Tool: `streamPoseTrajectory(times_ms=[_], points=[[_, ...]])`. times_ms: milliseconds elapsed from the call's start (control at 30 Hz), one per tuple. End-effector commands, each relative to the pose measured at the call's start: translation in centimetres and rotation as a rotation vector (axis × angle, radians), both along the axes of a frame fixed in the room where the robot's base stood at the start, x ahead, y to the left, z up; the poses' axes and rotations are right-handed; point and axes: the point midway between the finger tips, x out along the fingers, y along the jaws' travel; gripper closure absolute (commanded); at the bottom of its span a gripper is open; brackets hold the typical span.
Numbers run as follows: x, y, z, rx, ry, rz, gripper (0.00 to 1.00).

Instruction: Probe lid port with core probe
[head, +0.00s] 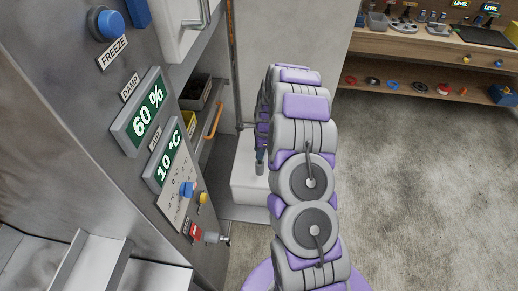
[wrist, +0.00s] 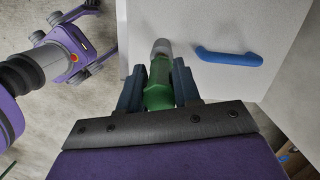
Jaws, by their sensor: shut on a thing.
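My gripper (wrist: 158,82) is shut on the green handle of the core probe (wrist: 159,92) in the wrist view. The probe has a rounded grey end (wrist: 161,47) that points away from the gripper over a white lid (wrist: 195,25). A blue handle (wrist: 228,57) is on the lid, right of the probe. No port opening is visible; the probe and gripper cover part of the lid. I cannot tell whether the probe touches the lid. In the head view my arm hides most of the gripper, near a white box (head: 246,187).
A steel cabinet (head: 75,120) with displays and knobs stands at left. Shelves beside it hold a dark crate (head: 196,92) and a yellow item (head: 189,124). A wooden bench (head: 430,62) with tools is at the back right. The concrete floor (head: 430,190) at right is clear.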

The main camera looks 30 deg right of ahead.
Motion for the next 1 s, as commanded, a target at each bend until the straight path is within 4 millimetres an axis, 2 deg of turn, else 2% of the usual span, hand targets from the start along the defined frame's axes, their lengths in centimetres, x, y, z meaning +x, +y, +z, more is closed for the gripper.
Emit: streamPoseTrajectory(times_ms=[1000], points=[[-0.1, 0.0, -2.4, 0.001, 0.003, -0.001, 1.00]])
